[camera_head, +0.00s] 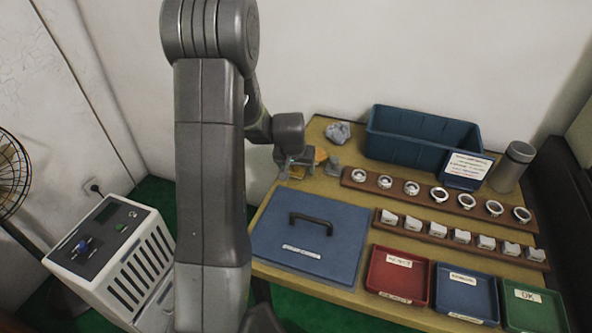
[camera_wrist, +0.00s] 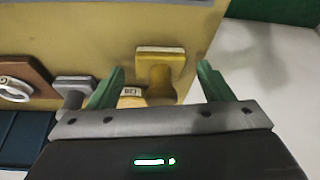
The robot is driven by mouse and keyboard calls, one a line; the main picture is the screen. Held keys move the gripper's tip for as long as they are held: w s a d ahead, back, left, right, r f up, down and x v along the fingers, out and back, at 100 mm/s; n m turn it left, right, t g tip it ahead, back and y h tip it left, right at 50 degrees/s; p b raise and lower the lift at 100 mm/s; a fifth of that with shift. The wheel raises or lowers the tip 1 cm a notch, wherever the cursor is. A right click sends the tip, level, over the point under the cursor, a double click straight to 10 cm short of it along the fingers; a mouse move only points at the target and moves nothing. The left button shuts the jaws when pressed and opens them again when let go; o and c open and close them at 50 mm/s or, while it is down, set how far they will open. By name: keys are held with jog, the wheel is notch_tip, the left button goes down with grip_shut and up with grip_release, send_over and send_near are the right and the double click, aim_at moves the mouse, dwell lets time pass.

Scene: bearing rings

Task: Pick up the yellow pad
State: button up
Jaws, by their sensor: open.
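The yellow pad (camera_wrist: 164,64) stands on the tan table in the wrist view, a yellow block with a pale strip along its far edge and a narrower part towards me. My gripper (camera_wrist: 161,72) is open, its two green fingers spread to the left and right of the pad with gaps on both sides. Nothing is held. In the head view my gripper (camera_head: 294,168) is low over the table's left back part, and a bit of yellow (camera_head: 298,173) shows between its parts. Most of the pad is hidden there.
A blue lidded box (camera_head: 300,265), a blue bin (camera_head: 420,140) and wooden racks (camera_head: 425,196) with rings are nearby.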

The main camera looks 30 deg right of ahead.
jog(key=c, duration=1.1)
jog(key=shift+r, duration=0.15)
notch_tip(320, 180, up, 10)
jog(key=shift+f+p, duration=0.1)
jog(key=shift+p, duration=0.35)
jog(key=shift+o, duration=1)
jog(key=shift+c, duration=0.4)
